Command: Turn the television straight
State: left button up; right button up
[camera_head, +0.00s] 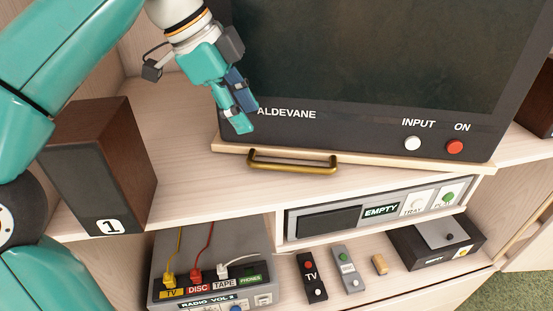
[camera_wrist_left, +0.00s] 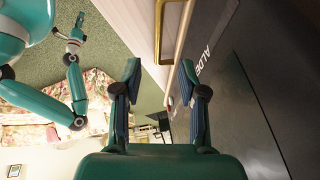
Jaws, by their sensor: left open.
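The television (camera_head: 370,60) is a large dark set marked ALDEVANE, with INPUT and ON buttons. It stands on a pale wooden board (camera_head: 420,165) and is turned askew to the shelf, its right corner reaching the shelf's front edge. A brass handle (camera_head: 292,166) is fixed to the board's front. My left gripper (camera_head: 242,104) is open and empty before the screen's lower left, up and left of the handle. In the left wrist view, the handle (camera_wrist_left: 158,35) and board edge (camera_wrist_left: 181,40) lie beyond the open fingers (camera_wrist_left: 160,76). My right gripper (camera_wrist_left: 76,34) looks small there; its jaws are unclear.
A brown speaker (camera_head: 95,165) marked 1 stands left on the shelf (camera_head: 190,165). Below are a radio box (camera_head: 210,270) with cables, a disc player (camera_head: 330,220), two remotes (camera_head: 311,278) (camera_head: 348,268) and a black box (camera_head: 436,243). The shelf before the handle is clear.

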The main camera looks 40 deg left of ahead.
aim_at(278, 164)
pick_arm(q)
jog(key=b+x, duration=0.1)
jog(key=x, duration=1.1)
jog(key=shift+f+b, duration=0.15)
jog(key=shift+b, duration=0.15)
grip_shut()
